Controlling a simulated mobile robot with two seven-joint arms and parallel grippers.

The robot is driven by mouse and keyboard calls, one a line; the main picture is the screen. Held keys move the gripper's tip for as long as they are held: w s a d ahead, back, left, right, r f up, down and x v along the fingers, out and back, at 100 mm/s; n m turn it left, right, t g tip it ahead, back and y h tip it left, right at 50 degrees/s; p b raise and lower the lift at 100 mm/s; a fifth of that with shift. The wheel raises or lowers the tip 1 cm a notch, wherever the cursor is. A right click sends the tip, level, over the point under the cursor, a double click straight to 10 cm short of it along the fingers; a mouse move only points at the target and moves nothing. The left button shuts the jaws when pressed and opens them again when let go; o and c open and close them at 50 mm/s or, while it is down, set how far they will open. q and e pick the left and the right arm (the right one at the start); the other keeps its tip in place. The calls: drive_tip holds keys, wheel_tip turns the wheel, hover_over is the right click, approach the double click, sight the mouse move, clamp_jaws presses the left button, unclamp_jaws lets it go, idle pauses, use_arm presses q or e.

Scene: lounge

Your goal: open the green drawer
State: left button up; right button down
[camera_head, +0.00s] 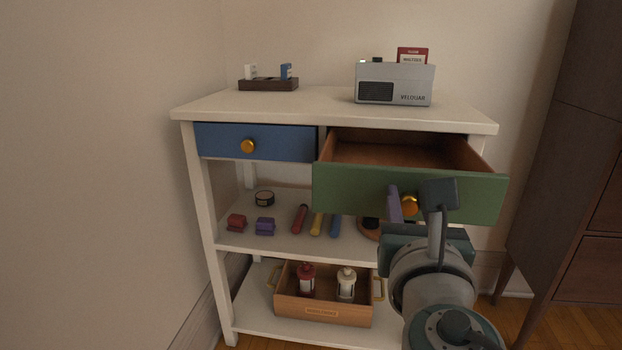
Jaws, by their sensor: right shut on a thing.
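The green drawer (350,187) is pulled out from the upper right of the white cabinet (335,101). Its brown inside shows and the part in view looks empty. A round brass knob (410,205) sits on its front. My right gripper (412,203) is at the drawer front, with one finger on each side of the knob, shut on it. Part of the knob is hidden behind a finger. My left gripper is not in view.
A blue drawer (285,143) at left is closed. A grey radio (394,84) and dark tray (268,85) stand on top. Small items lie on the middle shelf (280,220). An orange crate (322,308) is below. A dark wooden cabinet (575,150) stands at right.

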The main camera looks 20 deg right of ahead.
drive_tip(key=shift+v, duration=0.9)
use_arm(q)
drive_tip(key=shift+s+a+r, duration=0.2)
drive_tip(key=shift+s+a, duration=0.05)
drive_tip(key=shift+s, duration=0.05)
use_arm(e)
drive_tip(key=c, duration=0.6)
unclamp_jaws()
drive_tip(key=shift+o, duration=0.2)
use_arm(q)
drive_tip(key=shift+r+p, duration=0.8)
drive_tip(key=shift+p, duration=0.1)
use_arm(e)
drive_tip(key=v, duration=1)
